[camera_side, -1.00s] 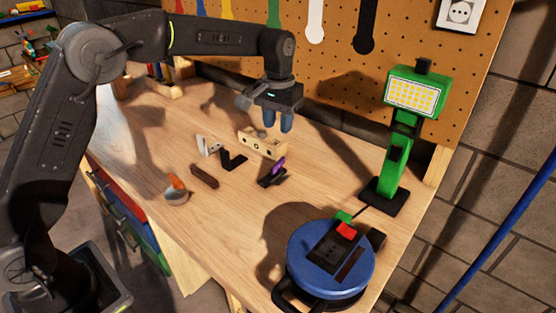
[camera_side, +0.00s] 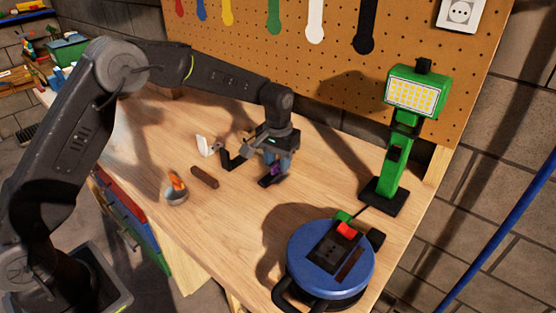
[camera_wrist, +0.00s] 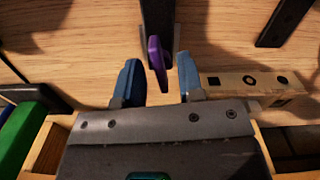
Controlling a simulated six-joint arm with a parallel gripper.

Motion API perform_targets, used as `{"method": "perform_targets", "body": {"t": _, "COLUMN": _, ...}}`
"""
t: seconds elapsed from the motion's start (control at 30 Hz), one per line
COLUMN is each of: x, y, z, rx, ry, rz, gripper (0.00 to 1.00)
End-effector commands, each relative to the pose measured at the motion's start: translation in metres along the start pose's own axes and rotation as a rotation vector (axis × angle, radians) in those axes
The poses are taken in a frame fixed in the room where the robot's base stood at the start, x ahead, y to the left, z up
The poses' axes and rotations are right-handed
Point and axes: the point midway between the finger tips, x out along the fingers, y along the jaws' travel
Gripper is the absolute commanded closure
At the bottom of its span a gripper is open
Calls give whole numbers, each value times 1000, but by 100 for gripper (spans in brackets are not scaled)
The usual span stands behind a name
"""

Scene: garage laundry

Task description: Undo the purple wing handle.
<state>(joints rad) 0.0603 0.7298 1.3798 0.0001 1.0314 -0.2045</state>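The purple wing handle (camera_wrist: 157,60) sits on a dark block (camera_wrist: 157,18) on the wooden bench. In the side view the purple handle (camera_side: 276,170) is partly hidden by my gripper (camera_side: 277,163), which is low over it. In the wrist view my gripper (camera_wrist: 157,80) is open, with one blue finger on each side of the handle's near end. A gap shows between the handle and each finger, so I see no grip on it.
A wooden block with holes (camera_wrist: 250,83) lies right beside the gripper in the wrist view. A black bracket (camera_side: 234,158), a brown bar (camera_side: 204,177) and an orange-handled tool (camera_side: 176,187) lie to the left. A green lamp (camera_side: 397,150) and a blue cable reel (camera_side: 300,262) stand to the right.

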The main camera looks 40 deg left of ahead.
Motion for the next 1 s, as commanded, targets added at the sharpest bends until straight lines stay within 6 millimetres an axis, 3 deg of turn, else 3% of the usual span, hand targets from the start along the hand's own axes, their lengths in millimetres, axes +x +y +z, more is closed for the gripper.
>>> {"method": "perform_targets", "body": {"t": 0.37, "x": 0, "y": 0, "z": 0, "rx": 0, "ry": 0, "rz": 0, "gripper": 99}}
{"method": "perform_targets", "body": {"t": 0.67, "x": -1, "y": 0, "z": 0, "rx": -33, "ry": 0, "rz": 0, "gripper": 100}}
{"method": "perform_targets", "body": {"t": 1.0, "x": -1, "y": 0, "z": 0, "rx": -244, "ry": 0, "rz": 1, "gripper": 100}}
